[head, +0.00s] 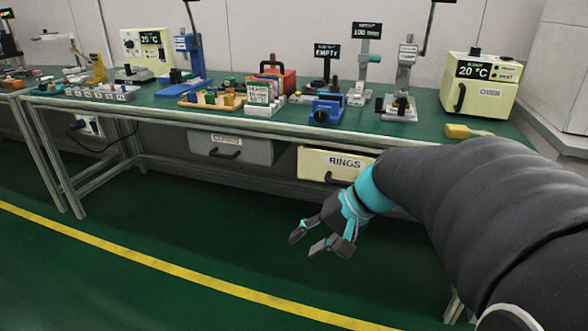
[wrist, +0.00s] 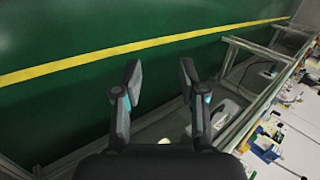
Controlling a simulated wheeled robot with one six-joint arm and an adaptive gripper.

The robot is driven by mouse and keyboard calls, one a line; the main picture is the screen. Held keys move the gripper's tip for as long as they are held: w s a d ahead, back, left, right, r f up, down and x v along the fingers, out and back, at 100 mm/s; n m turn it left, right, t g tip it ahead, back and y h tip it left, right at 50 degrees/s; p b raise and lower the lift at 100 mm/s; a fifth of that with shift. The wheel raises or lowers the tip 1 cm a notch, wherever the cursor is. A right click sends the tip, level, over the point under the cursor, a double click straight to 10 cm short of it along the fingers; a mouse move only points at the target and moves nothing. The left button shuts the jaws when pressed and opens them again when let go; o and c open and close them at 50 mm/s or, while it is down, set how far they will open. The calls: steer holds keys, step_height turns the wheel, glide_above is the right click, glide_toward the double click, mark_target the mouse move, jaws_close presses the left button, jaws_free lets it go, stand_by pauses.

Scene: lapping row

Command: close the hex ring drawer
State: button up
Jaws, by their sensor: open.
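A cream drawer labelled RINGS (head: 312,160) hangs under the green bench top, with a dark handle (head: 336,181) low on its front. My arm covers its right part, and I cannot tell how far it stands out. A grey drawer (head: 262,151) with a dark handle hangs to its left; its label is too small to read. My gripper (head: 308,243) is open and empty, in front of and below the RINGS drawer, apart from it. In the wrist view my gripper (wrist: 160,78) shows two spread fingers over the floor, with nothing between them.
The green bench (head: 160,102) carries several devices, including a blue vise (head: 324,110) and a cream oven-like box reading 20 °C (head: 482,98). A wooden-handled tool (head: 466,131) lies near the front edge. The green floor with a yellow line (head: 190,274) is clear before the bench.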

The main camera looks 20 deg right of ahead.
steer(key=w+d+f+m+t+y+b, duration=0.1)
steer(key=w+d+f+m+t+y, duration=0.1)
steer(key=w+d, duration=0.35)
steer(key=m+t+b, duration=0.3)
steer(key=m+t, duration=0.3)
steer(key=t, duration=0.2)
glide_toward(347, 185)
steer(key=shift+y, duration=0.4)
steer(key=x, duration=1.2)
steer(key=shift+w+d+f, duration=0.1)
steer(key=shift+d+f, duration=0.05)
jaws_close()
